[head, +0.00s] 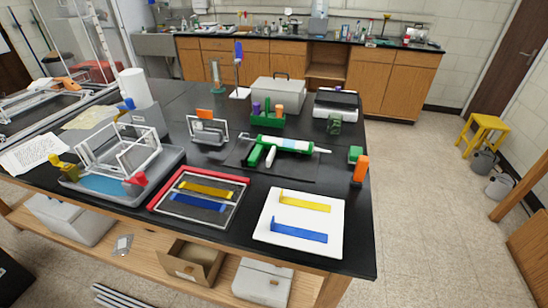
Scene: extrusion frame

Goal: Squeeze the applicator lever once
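The applicator (288,143) is a white tube with green bands and green body parts, lying on a dark mat (302,169) on the black bench. Its nozzle points to the right. Its green lever and handle (259,153) reach toward the bench's front edge at its left end; the gap between them is too small to judge. Neither of my grippers is in view, and nothing is seen touching the applicator.
On the black bench (343,235), a white board (300,241) and a red-edged frame (165,205) lie in front, each with yellow and blue strips. A green caddy (268,120) stands behind the applicator.

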